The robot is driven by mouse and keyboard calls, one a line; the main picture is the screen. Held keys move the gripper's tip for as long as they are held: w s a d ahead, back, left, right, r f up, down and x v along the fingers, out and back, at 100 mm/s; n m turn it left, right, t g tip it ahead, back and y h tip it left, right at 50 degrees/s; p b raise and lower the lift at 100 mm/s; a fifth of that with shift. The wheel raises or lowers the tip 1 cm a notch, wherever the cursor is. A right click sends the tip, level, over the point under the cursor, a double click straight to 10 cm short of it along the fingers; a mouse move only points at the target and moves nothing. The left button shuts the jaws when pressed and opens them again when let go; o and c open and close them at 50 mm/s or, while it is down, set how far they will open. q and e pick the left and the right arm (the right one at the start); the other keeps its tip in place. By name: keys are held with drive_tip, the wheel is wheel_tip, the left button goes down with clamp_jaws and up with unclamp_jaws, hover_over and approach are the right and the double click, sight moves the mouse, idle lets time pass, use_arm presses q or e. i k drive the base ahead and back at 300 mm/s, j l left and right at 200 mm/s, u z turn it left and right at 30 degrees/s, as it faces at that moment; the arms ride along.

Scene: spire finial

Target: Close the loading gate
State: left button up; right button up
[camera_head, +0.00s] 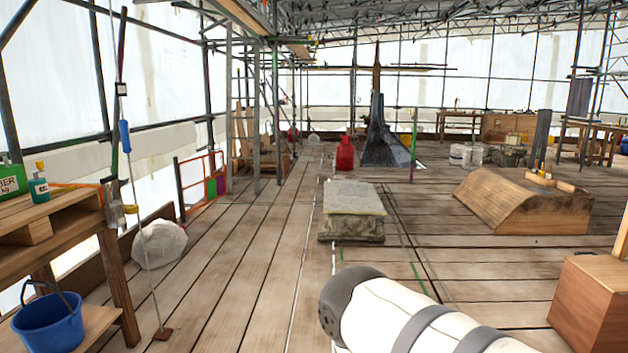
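An orange-framed barrier (201,184), which looks like the loading gate, stands at the left edge of the deck in the middle distance. It sits between a dark post (179,190) and the scaffold uprights, with a green and red panel at its right part. I cannot tell from here whether it is open or latched. Neither gripper is in view. One of my white arm links (402,318) crosses the bottom centre.
A workbench (68,222) and blue bucket (48,318) stand at left. A pale sack (159,243) lies before the gate, near a hanging line. A stone block (352,209) sits mid-deck, a curved wooden form (500,203) at right. Planks between sack and block are clear.

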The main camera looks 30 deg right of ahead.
sight(221, 182)
drive_tip(key=z, duration=0.4)
drive_tip(key=i+z, duration=0.1)
drive_tip(key=i, duration=7.85)
drive_tip(key=i+j, duration=0.15)
drive_tip(key=i, duration=0.5)
drive_tip(key=i+j, duration=0.1)
drive_tip(key=i, duration=0.55)
drive_tip(key=i+j+z, duration=0.1)
drive_tip(key=i, duration=0.6)
